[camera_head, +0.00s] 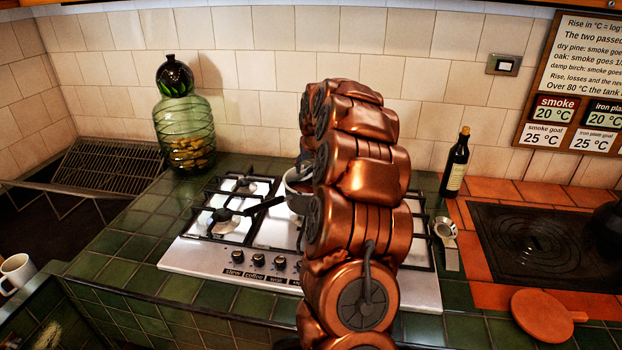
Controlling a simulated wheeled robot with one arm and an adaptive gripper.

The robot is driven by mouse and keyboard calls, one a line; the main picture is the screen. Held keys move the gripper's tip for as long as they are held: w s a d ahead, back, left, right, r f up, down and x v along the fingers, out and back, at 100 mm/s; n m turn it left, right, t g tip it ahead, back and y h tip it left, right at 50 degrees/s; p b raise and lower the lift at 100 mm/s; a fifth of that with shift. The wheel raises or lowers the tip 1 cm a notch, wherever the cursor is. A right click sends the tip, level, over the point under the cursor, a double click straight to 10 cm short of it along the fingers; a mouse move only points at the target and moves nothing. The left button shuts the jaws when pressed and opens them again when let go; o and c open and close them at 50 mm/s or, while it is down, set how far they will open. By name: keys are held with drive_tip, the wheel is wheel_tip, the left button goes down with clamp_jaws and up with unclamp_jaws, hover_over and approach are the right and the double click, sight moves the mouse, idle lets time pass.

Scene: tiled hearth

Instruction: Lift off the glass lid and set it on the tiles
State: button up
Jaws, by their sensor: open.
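A pale pot (294,188) with a long dark handle stands on the hob. My copper-coloured arm rises in front of it and hides most of it, so only its left side shows. A small dark shape shows just above the pot, beside my arm. I cannot tell whether it is part of the glass lid or of my gripper. No glass lid can be made out clearly. My gripper's fingers are hidden behind my arm. The green tiles (132,222) around the hob are partly bare.
The steel gas hob (190,256) has black grates. A green glass jar (184,128) stands behind it on the left. A dark bottle (456,163) and a metal utensil (446,232) are to the right. A round terracotta board (542,315) and white mug (17,273) are nearer.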

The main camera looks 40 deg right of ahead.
sight(311, 166)
drive_tip(key=shift+b, duration=0.35)
idle(0.4)
drive_tip(key=c, duration=1.1)
drive_tip(key=shift+r+p, duration=0.4)
drive_tip(key=shift+r, duration=3.15)
